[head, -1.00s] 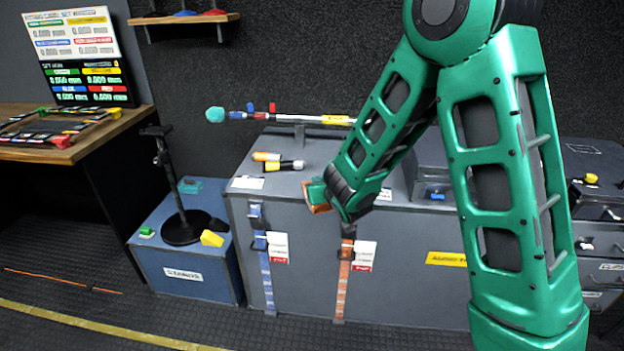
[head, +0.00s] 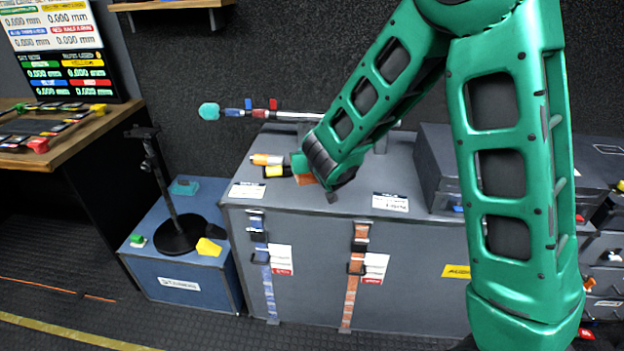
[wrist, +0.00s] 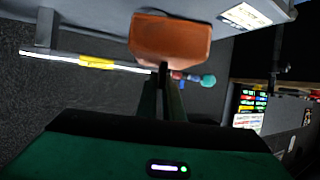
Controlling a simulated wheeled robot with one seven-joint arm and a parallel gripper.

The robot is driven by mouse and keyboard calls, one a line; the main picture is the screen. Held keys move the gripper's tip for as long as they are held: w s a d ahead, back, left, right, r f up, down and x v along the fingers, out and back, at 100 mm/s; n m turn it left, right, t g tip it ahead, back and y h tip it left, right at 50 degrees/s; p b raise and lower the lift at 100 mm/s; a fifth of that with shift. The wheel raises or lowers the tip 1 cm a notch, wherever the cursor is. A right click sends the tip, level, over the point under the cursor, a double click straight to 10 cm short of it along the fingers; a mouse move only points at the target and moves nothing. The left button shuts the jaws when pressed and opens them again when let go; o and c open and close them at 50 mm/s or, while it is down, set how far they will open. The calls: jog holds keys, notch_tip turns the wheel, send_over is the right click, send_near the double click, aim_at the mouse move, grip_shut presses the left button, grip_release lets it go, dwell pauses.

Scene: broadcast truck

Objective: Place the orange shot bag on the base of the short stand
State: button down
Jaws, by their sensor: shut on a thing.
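The orange shot bag (wrist: 170,40) is at the fingertips of my gripper (wrist: 163,72) in the wrist view. My gripper is shut on it. In the head view only a sliver of the bag (head: 306,179) shows below my gripper (head: 300,163), in front of the top of the large grey case. The short stand (head: 160,180) is black and upright, on a blue box at left. Its round black base (head: 178,242) carries no bag. A yellow wedge (head: 208,247) sits at the base's right edge. My gripper is to the right of the stand and higher than its base.
The grey case (head: 310,250) has blue and orange straps on its front. Yellow and orange cylinders (head: 268,160) lie on its top near my gripper. A horizontal pole (head: 285,115) runs behind. The blue box (head: 180,280) also bears a green block (head: 138,240). A desk stands at far left.

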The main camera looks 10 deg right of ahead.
jog(key=shift+w+d, duration=0.2)
jog(key=shift+w, duration=0.05)
jog(key=shift+w+d+f, duration=0.55)
jog(key=shift+d+f, duration=1.15)
jog(key=shift+f, duration=0.1)
jog(key=shift+w+d+f, duration=0.5)
jog(key=shift+d+f, duration=1.25)
jog(key=shift+f, duration=0.1)
jog(key=shift+w+d+f, duration=0.55)
jog(key=shift+d+f, duration=1.15)
jog(key=shift+f, duration=0.1)
jog(key=c, duration=1.9)
grip_release()
jog(key=shift+f, duration=0.15)
